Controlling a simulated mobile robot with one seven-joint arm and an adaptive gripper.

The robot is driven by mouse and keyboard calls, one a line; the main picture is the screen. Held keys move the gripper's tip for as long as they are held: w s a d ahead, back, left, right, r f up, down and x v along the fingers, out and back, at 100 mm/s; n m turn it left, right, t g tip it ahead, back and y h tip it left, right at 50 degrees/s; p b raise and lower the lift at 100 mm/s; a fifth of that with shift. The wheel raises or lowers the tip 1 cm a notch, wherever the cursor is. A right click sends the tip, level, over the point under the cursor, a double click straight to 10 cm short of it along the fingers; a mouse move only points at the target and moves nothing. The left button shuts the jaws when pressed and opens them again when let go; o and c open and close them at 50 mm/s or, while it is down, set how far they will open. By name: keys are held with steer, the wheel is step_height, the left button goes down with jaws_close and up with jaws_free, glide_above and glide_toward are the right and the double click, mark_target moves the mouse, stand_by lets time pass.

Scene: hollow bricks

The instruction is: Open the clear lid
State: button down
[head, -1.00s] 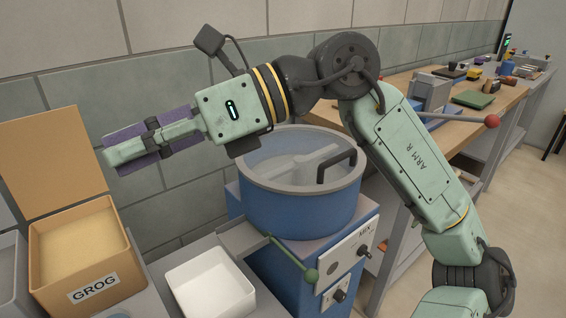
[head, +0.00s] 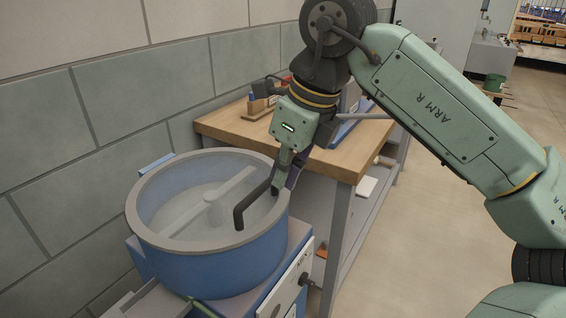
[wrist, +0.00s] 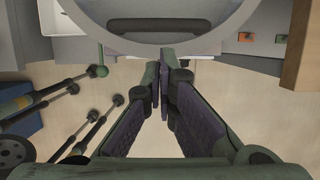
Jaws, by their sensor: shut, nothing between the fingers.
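A blue round mixer (head: 215,265) stands at the lower left in the head view. Its clear lid (head: 185,203) lies flat and closed on top inside a grey rim, with the pale mixing bar visible through it. A dark bar handle (head: 251,202) rises from the lid's right side; it also shows as a dark bar (wrist: 158,26) at the top of the wrist view. My gripper (head: 280,186) points down at the handle's far right side, partly hidden behind it. In the wrist view my gripper (wrist: 161,68) is shut and empty, its fingertips just below the handle and apart from it in the picture.
A wooden workbench (head: 222,122) with things on it stands behind and right of the mixer. A block wall (head: 130,95) runs close along the left. Open floor (head: 390,255) lies to the right.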

mark_target(268, 214)
steer(key=x, duration=0.6)
steer(key=shift+a+f+p, duration=0.1)
steer(key=shift+f+p, duration=0.1)
steer(key=shift+p, duration=0.1)
